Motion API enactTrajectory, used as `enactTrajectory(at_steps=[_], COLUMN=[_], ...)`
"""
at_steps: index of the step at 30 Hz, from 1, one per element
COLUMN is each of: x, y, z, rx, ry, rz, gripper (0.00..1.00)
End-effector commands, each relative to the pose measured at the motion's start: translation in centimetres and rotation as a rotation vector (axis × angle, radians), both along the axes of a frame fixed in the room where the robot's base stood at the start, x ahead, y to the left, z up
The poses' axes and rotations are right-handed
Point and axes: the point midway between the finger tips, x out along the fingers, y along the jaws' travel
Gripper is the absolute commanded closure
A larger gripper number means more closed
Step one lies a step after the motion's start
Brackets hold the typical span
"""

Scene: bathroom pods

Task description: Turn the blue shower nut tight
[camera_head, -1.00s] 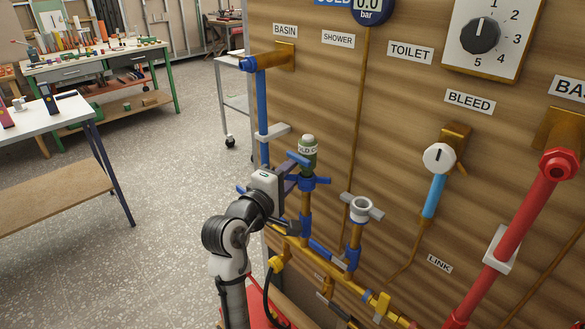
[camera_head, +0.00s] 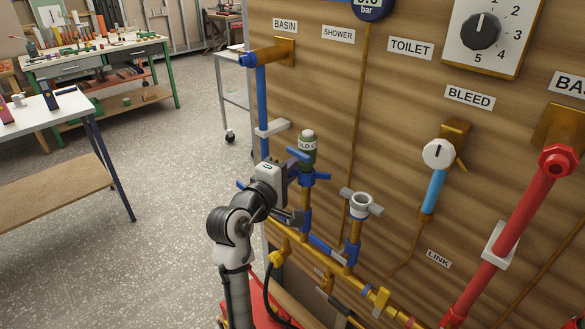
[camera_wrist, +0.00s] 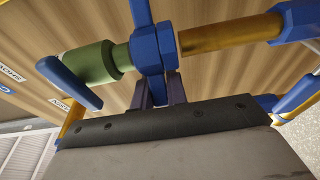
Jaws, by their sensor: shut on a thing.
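The blue shower nut (camera_head: 318,176) is a winged collar on an upright brass and blue pipe, just under a green capped fitting (camera_head: 308,150) with a blue lever. In the wrist view the nut (camera_wrist: 152,48) is close ahead, with wings pointing up and down in the picture. My gripper (camera_head: 297,180) reaches it from the left. In the wrist view the fingers (camera_wrist: 160,92) are shut on the nut's near wing. The fingertips are partly hidden by the nut and the gripper body.
A blue vertical pipe (camera_head: 262,105) runs behind my gripper at the board's left edge. Brass pipes (camera_head: 290,237) cross below. Open floor (camera_head: 175,215) lies to the left.

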Motion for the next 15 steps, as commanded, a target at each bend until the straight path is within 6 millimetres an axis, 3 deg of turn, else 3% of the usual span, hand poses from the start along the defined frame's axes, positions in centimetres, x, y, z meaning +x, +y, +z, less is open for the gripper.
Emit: enactTrajectory(at_steps=[15], x=[0.92], y=[-0.79], z=[0.00], rx=[0.000], ry=[0.000], rz=[-0.311], gripper=[1.00])
